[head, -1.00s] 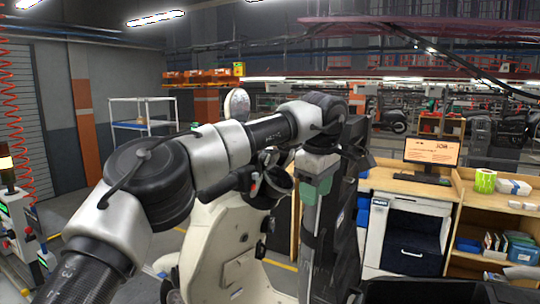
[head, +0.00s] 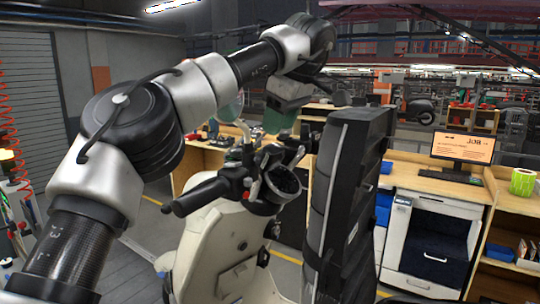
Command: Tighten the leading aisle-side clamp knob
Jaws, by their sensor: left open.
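A cream scooter (head: 215,245) stands in front of me. Its handlebar carries a black grip (head: 195,196) and a round instrument pod (head: 283,181). My left arm reaches over the handlebar from the left. My left gripper (head: 282,120), with greenish parts, is open and points down just above the handlebar; its fingertips are hard to make out against the dark parts. A tall black upright (head: 345,190) stands right of the handlebar, close to the gripper. I cannot pick out the clamp knob. My right gripper is not in view.
Behind stands a wooden workbench with a monitor (head: 462,147), a green roll (head: 523,181) and a white cabinet with a dark front (head: 435,258). A red coiled hose (head: 10,140) hangs at far left. Floor shows between scooter and left edge.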

